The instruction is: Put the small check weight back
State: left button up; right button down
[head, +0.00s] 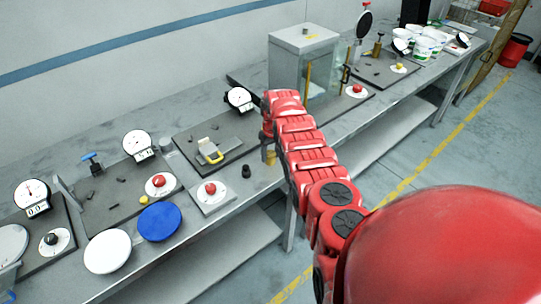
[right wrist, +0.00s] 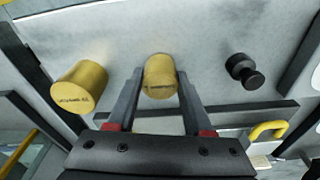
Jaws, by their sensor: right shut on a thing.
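The smaller brass weight (right wrist: 160,77), a short cylinder with tiny lettering, is between the fingers of my right gripper (right wrist: 158,95) in the right wrist view. The gripper is shut on it; I cannot tell whether the weight touches the bench. A larger brass weight (right wrist: 80,87) stands apart to the left. In the head view my right gripper (head: 268,137) is over the bench and partly hidden by its own arm. A brass weight (head: 270,157) shows just below it; I cannot tell which of the two it is. My left gripper is not in view.
A black knobbed piece (right wrist: 243,70) stands near the held weight, also in the head view (head: 246,171). A yellow-handled fixture (head: 210,153) is left of it. A glass-sided cabinet (head: 303,42) stands behind right.

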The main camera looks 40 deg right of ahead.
aim_at(272, 156)
jog(key=shift+c, duration=1.5)
grip_release()
jog(key=shift+f, duration=0.15)
jog(key=shift+r, duration=0.95)
notch_tip(272, 156, up, 10)
jog(key=s+b, duration=0.1)
jog(key=shift+s+r, duration=0.2)
jog(key=shift+s, duration=0.05)
